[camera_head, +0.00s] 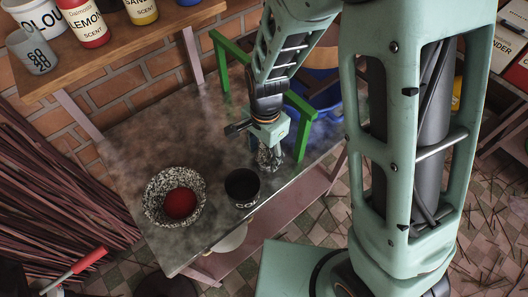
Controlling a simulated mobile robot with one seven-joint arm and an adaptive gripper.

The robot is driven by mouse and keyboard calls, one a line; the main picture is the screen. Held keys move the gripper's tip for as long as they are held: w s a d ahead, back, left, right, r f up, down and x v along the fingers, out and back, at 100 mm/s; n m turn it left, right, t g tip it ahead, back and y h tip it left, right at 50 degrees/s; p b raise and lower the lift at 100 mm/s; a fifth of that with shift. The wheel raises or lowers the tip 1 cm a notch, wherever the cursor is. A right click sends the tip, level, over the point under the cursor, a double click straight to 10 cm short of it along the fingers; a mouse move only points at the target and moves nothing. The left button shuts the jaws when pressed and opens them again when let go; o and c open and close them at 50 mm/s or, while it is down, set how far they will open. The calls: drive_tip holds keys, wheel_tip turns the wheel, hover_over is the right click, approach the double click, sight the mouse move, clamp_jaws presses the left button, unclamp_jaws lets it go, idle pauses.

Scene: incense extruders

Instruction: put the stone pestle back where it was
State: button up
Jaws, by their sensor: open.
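The stone pestle (270,160), speckled black and white, shows on the metal-topped table (135,150) directly below my gripper (267,146). My gripper points down at it and is open. The fingers are small and dark here, and I cannot tell whether they touch the pestle. Part of the pestle is hidden by the gripper. A speckled stone mortar (152,206) with red powder (180,203) in it stands to the left on the same table.
A dark cup (242,188) stands between the mortar and my gripper. A green frame (304,128) and a blue container (322,98) are just behind and right of the gripper. A wooden shelf (130,45) with bottles overhangs the back left. The table's left-back part is clear.

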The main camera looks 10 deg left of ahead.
wheel_tip(320, 180, up, 12)
drive_tip(key=shift+s+d+r+p, duration=0.1)
drive_tip(key=shift+r+p, duration=0.05)
drive_tip(key=shift+p, duration=0.45)
idle(0.4)
